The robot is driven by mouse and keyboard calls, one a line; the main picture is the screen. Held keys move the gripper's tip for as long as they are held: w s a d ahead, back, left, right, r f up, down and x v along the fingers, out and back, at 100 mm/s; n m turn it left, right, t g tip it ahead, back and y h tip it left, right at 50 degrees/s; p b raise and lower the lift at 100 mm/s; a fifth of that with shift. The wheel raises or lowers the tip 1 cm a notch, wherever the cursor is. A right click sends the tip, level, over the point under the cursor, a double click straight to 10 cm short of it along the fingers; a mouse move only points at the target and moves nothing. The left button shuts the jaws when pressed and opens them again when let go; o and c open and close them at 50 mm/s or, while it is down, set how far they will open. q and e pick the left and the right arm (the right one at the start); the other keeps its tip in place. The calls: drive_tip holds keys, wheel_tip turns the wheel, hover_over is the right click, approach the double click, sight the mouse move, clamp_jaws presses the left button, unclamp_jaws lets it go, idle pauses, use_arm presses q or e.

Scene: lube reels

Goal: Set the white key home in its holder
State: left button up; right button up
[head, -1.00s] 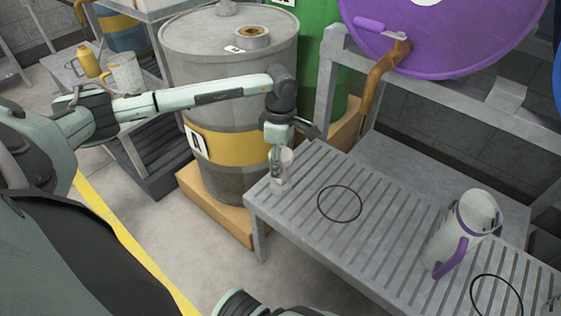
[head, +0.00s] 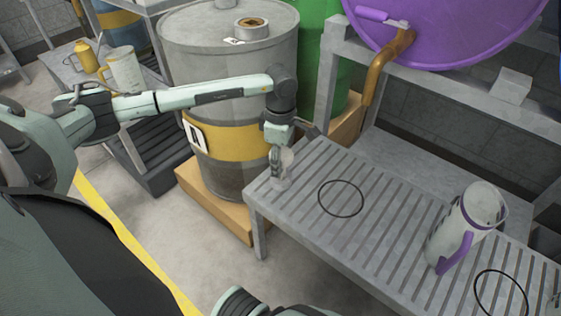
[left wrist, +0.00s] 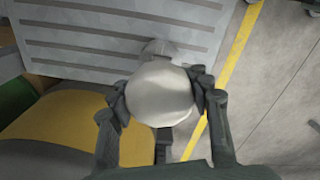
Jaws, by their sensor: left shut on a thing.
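My left gripper (head: 276,160) points down over the near left corner of the slatted metal bench. It is shut on a pale rounded thing, which I take to be the white key (left wrist: 160,93); in the left wrist view a finger presses on each side of it. In the head view the key (head: 287,158) shows partly behind the fingers. A small grey piece, perhaps its holder (head: 281,184), sits on the bench right below the key. It also shows in the left wrist view (left wrist: 160,48), partly hidden by the key. I cannot tell whether the key touches it.
The bench (head: 315,228) bears a black ring outline (head: 341,198) and a white jug with purple handle (head: 470,222). A grey drum (head: 225,90) with a yellow band stands close behind my left arm. A purple reel (head: 440,35) hangs above the bench's back.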

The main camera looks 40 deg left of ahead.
use_arm(q)
drive_tip(key=o, duration=1.4)
wheel_tip(320, 180, up, 12)
drive_tip(key=shift+s, duration=0.1)
